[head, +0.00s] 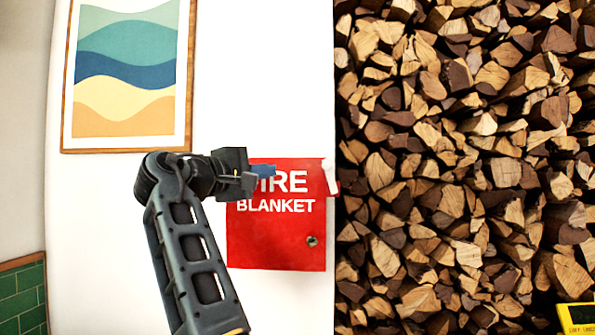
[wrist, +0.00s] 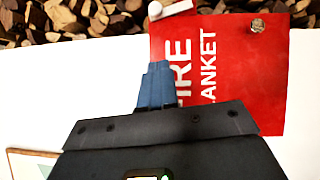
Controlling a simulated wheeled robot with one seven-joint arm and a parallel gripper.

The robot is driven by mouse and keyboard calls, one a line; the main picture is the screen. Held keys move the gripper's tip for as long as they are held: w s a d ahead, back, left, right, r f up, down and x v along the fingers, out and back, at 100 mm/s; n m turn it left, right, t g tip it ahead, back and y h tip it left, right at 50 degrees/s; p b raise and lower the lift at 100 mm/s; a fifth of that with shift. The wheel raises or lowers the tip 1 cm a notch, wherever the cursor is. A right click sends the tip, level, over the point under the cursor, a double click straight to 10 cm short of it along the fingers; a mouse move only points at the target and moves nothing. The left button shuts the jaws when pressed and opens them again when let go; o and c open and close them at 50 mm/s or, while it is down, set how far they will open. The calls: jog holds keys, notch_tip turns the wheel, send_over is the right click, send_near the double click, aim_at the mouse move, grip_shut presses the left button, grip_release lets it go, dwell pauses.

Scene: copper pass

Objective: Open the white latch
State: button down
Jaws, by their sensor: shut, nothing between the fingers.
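The white latch (head: 330,177) is a small white piece at the upper right edge of the red fire blanket box (head: 270,240). In the wrist view the latch (wrist: 170,9) is at the top, lying along the corner of the red box (wrist: 265,85). My gripper (head: 272,171) is in front of the box's upper part, left of the latch and apart from it in the head view. Its blue fingers (wrist: 155,68) are together and empty, pointing toward the latch in the wrist view. They hide part of the word on the box.
A round metal lock (head: 312,241) is on the box's lower right. A framed wave picture (head: 128,75) hangs at the upper left on the white wall (head: 262,80). Stacked firewood (head: 465,150) fills the right side. A yellow object (head: 578,318) shows at the lower right corner.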

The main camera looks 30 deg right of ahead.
jog(key=p, duration=0.2)
send_near(325, 162)
jog(key=w+d, duration=0.3)
jog(key=w, duration=0.2)
jog(key=shift+s+d+f, duration=0.15)
jog(key=shift+s+d, duration=0.25)
jog(key=shift+d, duration=0.25)
jog(key=shift+s+d+f, duration=0.15)
jog(key=shift+s+d, duration=0.25)
jog(key=shift+d, duration=0.3)
jog(key=shift+r+p, duration=0.1)
jog(key=shift+p, duration=0.2)
jog(key=shift+s+d+r+m+y+p, duration=0.25)
jog(key=shift+d+r+m+y+p, duration=0.1)
jog(key=shift+r+m+p, duration=0.45)
jog(key=shift+s+d+f+m+y+p, duration=0.15)
jog(key=shift+s+d+m+y+p, duration=0.2)
jog(key=shift+m+y+p, duration=0.35)
jog(key=shift+f, duration=0.1)
